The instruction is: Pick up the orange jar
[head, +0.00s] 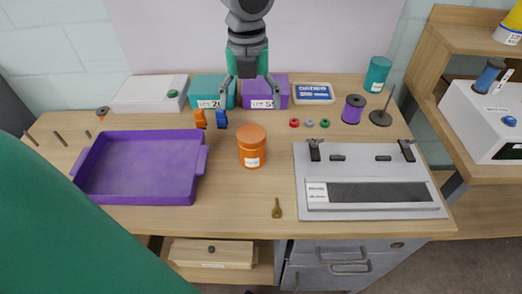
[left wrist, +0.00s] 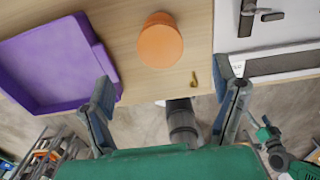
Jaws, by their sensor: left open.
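The orange jar (head: 252,148) stands upright on the wooden table near its middle, with a white label on its front. In the left wrist view the jar (left wrist: 160,42) shows from above, beyond the fingertips and between their lines. My left gripper (head: 250,92) comes down from the top of the head view, fingers spread and empty. In that view it appears above and behind the jar, apart from it. In the left wrist view the gripper (left wrist: 166,76) has its two fingers wide apart.
A purple tray (head: 140,190) lies left of the jar; a grey reed board (head: 370,174) lies to the right. Teal (head: 211,86) and purple (head: 265,89) boxes stand behind. Orange (head: 200,118) and blue (head: 222,118) clips sit behind the jar. A small brass piece (head: 277,207) lies in front.

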